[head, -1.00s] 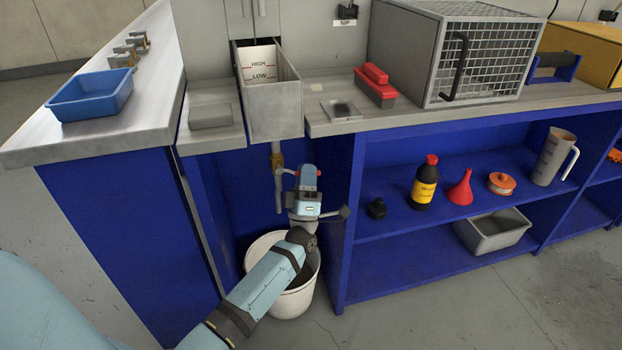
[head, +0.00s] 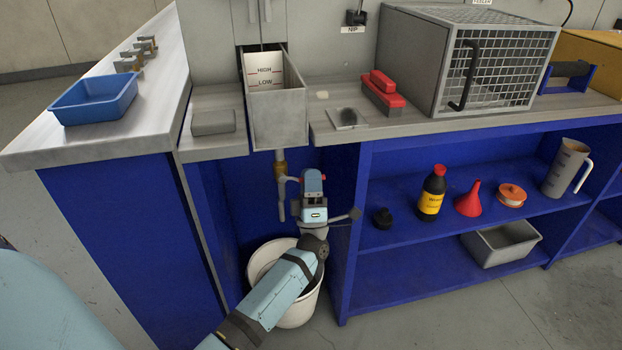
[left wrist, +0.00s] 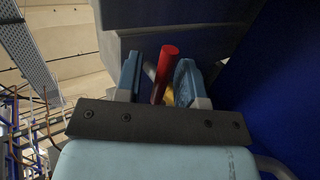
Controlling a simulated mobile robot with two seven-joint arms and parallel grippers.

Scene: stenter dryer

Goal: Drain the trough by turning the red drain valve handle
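The red drain valve handle (left wrist: 167,62) shows in the left wrist view as a red rod between my two fingers. A brass fitting (head: 280,168) and grey pipe hang below the grey trough (head: 278,118). My left gripper points up under the trough. Its fingers (left wrist: 158,82) stand apart on either side of the handle, with a gap on the left side; contact on the right is unclear. My right gripper is not in view.
A white bucket (head: 262,262) stands on the floor under the pipe, partly behind my left arm. The blue bench side (head: 120,230) is to the left. Blue shelves (head: 440,262) with a bottle (head: 431,192) and red funnel (head: 469,200) are close on the right.

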